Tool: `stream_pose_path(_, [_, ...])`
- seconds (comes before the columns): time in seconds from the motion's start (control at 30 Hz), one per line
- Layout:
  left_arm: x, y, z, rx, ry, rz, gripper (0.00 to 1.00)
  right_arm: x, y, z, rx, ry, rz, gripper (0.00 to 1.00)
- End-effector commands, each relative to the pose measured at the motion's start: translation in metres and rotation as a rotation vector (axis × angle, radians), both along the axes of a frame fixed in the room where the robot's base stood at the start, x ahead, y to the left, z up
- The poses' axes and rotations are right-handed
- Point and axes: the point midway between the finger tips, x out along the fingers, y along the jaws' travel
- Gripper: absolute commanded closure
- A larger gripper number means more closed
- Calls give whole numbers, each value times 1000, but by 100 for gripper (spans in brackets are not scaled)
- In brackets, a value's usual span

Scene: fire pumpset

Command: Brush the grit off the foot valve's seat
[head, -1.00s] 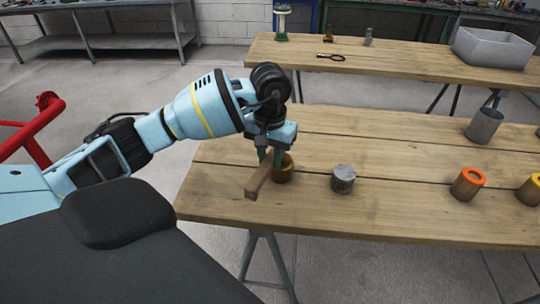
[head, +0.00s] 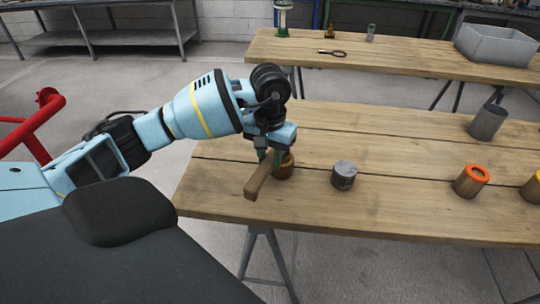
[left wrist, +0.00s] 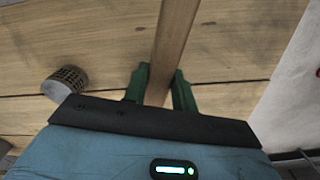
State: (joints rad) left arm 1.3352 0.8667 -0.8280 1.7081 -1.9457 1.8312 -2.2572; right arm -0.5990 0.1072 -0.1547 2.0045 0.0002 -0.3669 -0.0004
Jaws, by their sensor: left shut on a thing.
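My left gripper (head: 269,157) is shut on a long wooden bar (head: 258,180), probably the brush's handle, above the near bench's left end. The bar also shows between the green fingers in the left wrist view (left wrist: 173,45); no bristles are visible. A brass-coloured cylinder (head: 286,168) stands right behind the bar and fingers, partly hidden; I cannot tell whether they touch. A grey metal cylinder (head: 344,175) stands to its right; in the left wrist view it has a pattern of dark holes (left wrist: 68,80). I cannot tell which is the foot valve, and no seat or grit is discernible. My right gripper is out of view.
The near bench (head: 400,205) also holds a grey cup (head: 488,121), an orange-topped cylinder (head: 471,181) and a yellow-topped one (head: 534,188). A far bench (head: 400,60) carries a grey bin (head: 495,47) and small items. Red pipework (head: 42,115) is at the left.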

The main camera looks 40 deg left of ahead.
Motion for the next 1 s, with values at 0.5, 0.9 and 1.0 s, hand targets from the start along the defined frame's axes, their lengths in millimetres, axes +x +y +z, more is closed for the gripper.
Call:
stream_pose_path(0.5, [-9, 16, -1, 0, -1, 2, 99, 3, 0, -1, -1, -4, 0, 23])
stream_pose_path(0.9, [-16, 25, 0, 0, -1, 0, 99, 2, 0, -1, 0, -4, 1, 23])
stream_pose_path(1.0, [-18, 29, -1, 0, 0, 1, 99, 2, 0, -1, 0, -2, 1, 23])
